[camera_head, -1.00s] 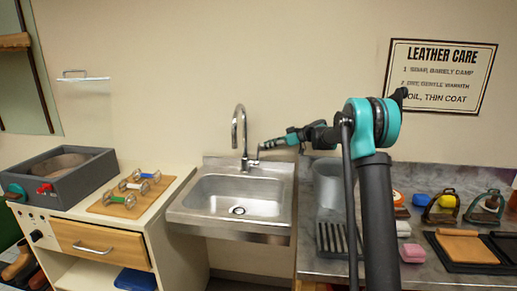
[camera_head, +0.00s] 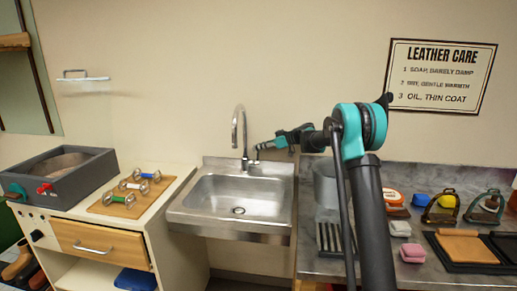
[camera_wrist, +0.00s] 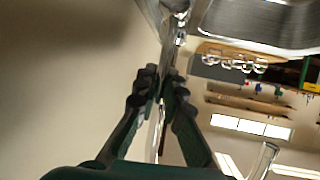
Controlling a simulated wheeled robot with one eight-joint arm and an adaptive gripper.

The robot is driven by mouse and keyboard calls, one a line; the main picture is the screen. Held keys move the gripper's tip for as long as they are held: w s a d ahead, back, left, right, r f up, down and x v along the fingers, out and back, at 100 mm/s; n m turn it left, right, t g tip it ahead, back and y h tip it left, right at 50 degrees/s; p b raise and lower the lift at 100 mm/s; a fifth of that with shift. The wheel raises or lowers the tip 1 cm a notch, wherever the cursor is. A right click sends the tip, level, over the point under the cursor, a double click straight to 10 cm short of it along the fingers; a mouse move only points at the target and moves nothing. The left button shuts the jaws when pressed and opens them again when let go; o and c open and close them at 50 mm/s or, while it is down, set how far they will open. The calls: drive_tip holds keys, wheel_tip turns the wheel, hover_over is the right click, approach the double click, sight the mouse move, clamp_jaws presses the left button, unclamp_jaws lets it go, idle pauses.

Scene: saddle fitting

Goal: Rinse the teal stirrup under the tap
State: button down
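My gripper (camera_head: 261,146) reaches in from the right to just beside the base of the chrome tap (camera_head: 238,124), near its small side lever. In the wrist view its two dark fingers (camera_wrist: 160,77) converge almost together, with no stirrup between them. The chrome tap body (camera_wrist: 176,22) shows just beyond the fingertips; contact cannot be told. A thin shiny strip shows between the fingers. A stirrup with a greenish arch (camera_head: 476,213), seemingly the teal one, stands on the right counter. Another, dark brown stirrup (camera_head: 427,214) stands to its left. No running water can be made out.
The steel sink (camera_head: 205,211) below the tap looks empty. Left of it, bits lie on a wooden board (camera_head: 97,207) beside a grey basin box (camera_head: 93,173). A grey container (camera_head: 322,185), a slotted rack (camera_head: 328,238) and a pink block (camera_head: 412,253) are on the right counter.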

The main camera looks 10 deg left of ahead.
idle(0.4)
drive_tip(key=shift+s+n+t, duration=0.4)
drive_tip(key=shift+s+n, duration=0.15)
drive_tip(key=shift+n, duration=0.05)
drive_tip(key=c, duration=1.6)
unclamp_jaws()
drive_tip(key=v, duration=1.2)
drive_tip(key=shift+f, duration=0.1)
